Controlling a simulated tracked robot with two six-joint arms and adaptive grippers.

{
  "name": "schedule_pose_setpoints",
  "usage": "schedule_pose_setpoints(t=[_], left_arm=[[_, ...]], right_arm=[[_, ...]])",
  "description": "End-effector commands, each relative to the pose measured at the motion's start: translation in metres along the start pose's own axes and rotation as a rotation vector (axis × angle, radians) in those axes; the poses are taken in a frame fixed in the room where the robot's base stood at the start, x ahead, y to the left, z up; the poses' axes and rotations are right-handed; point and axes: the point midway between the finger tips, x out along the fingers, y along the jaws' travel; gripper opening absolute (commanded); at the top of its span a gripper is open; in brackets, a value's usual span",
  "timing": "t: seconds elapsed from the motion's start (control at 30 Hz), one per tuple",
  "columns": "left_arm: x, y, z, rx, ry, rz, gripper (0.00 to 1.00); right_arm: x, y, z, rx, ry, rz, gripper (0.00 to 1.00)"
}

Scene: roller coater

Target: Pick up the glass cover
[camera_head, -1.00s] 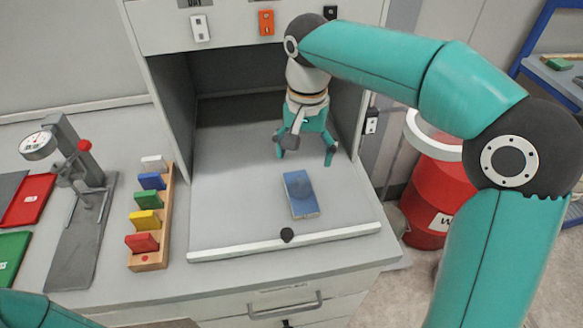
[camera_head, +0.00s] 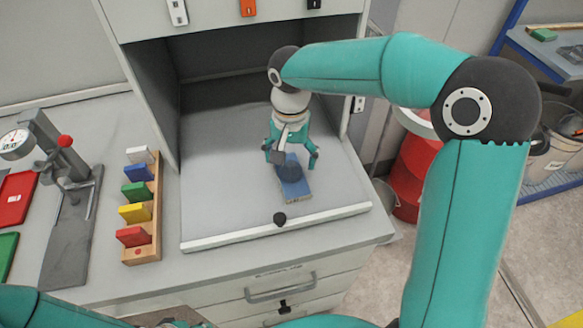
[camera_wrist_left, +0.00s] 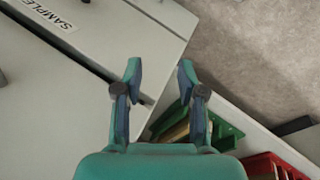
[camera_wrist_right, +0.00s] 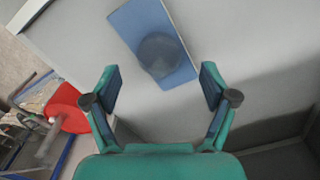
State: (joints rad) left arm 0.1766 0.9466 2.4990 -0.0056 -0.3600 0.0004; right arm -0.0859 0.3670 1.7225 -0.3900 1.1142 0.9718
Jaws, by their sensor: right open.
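A blue rectangular panel (camera_head: 297,190) lies on the floor of the grey hood. A round, dark see-through piece, which looks like the glass cover (camera_wrist_right: 160,54), sits on the panel; in the head view (camera_head: 290,170) it is partly hidden by the gripper. My right gripper (camera_head: 291,158) is open and empty above the panel's far end. In the right wrist view the panel (camera_wrist_right: 130,22) and cover lie beyond the fingertips (camera_wrist_right: 160,80), with nothing between the fingers. My left gripper (camera_wrist_left: 160,72) is open and empty in the left wrist view.
A white sill (camera_head: 230,236) with a black knob (camera_head: 279,219) runs along the hood's front. A wooden rack (camera_head: 154,215) of coloured blocks and a gauge stand (camera_head: 70,225) are left of the hood. A red drum (camera_head: 409,180) stands at the right.

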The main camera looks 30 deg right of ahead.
Motion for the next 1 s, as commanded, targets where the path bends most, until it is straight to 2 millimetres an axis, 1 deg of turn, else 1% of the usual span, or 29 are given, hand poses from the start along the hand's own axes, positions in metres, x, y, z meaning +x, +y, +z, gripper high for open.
schedule_pose_setpoints(t=[0.03,0.1,0.2,0.3,0.47,0.5,0.57,0.6,0.87,1.0], left_arm=[[-0.004,0.002,0.000,0.000,0.000,0.000,0.40],[-0.005,0.002,0.000,0.000,0.000,0.000,0.40],[-0.005,0.002,0.000,0.000,0.000,0.000,0.40],[-0.005,0.002,0.000,0.000,0.000,0.000,0.40],[-0.005,0.002,0.000,0.000,0.000,0.000,0.40],[-0.005,0.002,0.000,0.000,0.000,0.000,0.40],[-0.005,0.002,0.000,0.000,0.000,0.000,0.40],[-0.005,0.002,0.000,0.000,0.000,0.000,0.40],[-0.005,0.002,0.000,0.000,0.000,0.000,0.40],[-0.005,0.002,0.000,0.000,0.000,0.000,0.40]], right_arm=[[0.007,0.001,0.000,0.000,-0.004,0.004,0.84],[0.018,0.001,-0.001,-0.001,-0.003,0.004,0.84],[0.028,0.001,-0.001,-0.001,-0.002,0.003,0.84],[0.032,0.000,-0.001,-0.002,-0.001,0.001,0.84],[0.032,0.000,-0.001,-0.002,0.000,0.001,0.84],[0.032,0.000,-0.001,-0.002,0.000,0.001,0.81],[0.031,0.000,-0.001,-0.002,0.000,0.001,0.71],[0.031,0.000,-0.001,-0.003,0.000,0.001,0.64],[0.031,-0.001,0.000,-0.003,0.000,0.001,0.21],[0.031,-0.001,0.000,-0.004,0.000,0.001,0.20]])
